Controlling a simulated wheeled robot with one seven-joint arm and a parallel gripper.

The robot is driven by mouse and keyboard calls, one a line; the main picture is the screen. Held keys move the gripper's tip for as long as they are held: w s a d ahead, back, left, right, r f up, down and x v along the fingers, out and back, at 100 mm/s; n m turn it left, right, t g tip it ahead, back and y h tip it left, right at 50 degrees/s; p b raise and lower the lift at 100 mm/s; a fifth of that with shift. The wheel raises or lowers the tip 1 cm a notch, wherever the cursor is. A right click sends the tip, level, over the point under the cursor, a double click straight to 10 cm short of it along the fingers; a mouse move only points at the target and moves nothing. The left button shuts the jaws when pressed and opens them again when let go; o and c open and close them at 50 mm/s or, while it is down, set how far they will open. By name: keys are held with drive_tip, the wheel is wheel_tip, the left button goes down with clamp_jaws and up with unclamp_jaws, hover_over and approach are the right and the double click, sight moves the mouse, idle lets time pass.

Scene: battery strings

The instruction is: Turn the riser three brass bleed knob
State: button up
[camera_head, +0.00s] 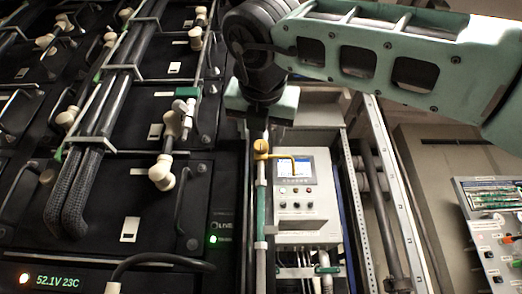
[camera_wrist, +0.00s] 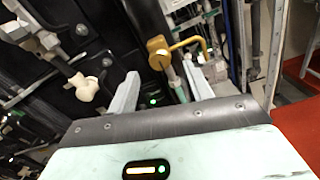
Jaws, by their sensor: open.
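A brass knob (camera_head: 261,148) with a thin, bent brass arm sits on a slim vertical pipe in the head view, just left of a grey control box. It also shows in the wrist view (camera_wrist: 158,54), with its arm reaching right. I cannot read a label saying which riser it belongs to. My gripper (camera_wrist: 162,78) is open, and nothing shows between its two pale fingers. The knob appears just beyond and between the fingertips in the wrist view, and I see no clear contact. In the head view my gripper hangs just above the knob; its fingers are hard to make out.
The grey control box (camera_head: 302,195) with a small screen stands right of the pipe. Black battery modules (camera_head: 130,125) with cream connectors (camera_head: 162,172) and thick cables fill the left. A metal rail (camera_head: 385,190) and a panel with switches (camera_head: 497,235) stand at the right.

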drive_tip(key=s, duration=1.3)
drive_tip(key=shift+s+a, duration=0.15)
drive_tip(key=shift+a, duration=0.05)
